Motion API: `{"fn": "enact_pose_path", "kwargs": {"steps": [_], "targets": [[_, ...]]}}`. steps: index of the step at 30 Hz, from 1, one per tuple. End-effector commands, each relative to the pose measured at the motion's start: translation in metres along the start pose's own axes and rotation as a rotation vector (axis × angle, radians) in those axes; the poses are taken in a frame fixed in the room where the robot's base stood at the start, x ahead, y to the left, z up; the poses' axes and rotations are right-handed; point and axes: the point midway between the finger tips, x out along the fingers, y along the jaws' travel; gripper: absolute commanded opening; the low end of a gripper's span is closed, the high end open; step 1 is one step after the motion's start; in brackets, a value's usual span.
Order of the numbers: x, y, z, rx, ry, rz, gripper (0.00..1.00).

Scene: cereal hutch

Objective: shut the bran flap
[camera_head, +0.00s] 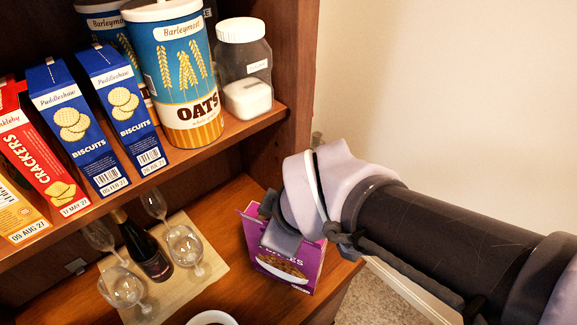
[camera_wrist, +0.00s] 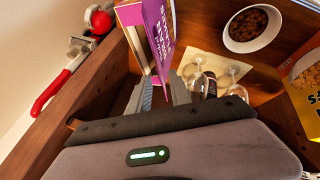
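The purple cereal box (camera_head: 292,264) stands upright near the right edge of the lower shelf, its lettering partly covered. A raised flap (camera_head: 252,218) shows at its top left. My gripper (camera_head: 281,236) is over the box's top, and my wrist hides much of the top. In the wrist view the purple box (camera_wrist: 158,32) rises just beyond my fingertips (camera_wrist: 163,88). A thin purple edge reaches down between the two fingers. The fingers look apart, with a bluish pad showing on the left one; I see no clear grip on the flap.
A dark bottle (camera_head: 146,247) and several wine glasses (camera_head: 186,246) stand on a mat left of the box. A bowl of cereal (camera_wrist: 252,27) is nearby. The upper shelf (camera_head: 222,145) with boxes and an oats tub (camera_head: 178,75) overhangs. A red-handled object (camera_wrist: 62,80) shows at left.

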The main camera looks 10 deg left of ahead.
Motion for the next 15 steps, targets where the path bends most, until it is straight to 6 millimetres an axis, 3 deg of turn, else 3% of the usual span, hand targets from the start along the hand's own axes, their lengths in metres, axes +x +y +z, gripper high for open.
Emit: {"fn": "enact_pose_path", "kwargs": {"steps": [3,11,15], "targets": [[0.0099,-0.0003,0.0004,0.001,-0.001,-0.001,0.25],[0.0107,0.0005,-0.0005,0.001,0.001,0.000,0.25],[0.0106,0.0004,-0.0004,0.001,0.000,0.000,0.01]]}}
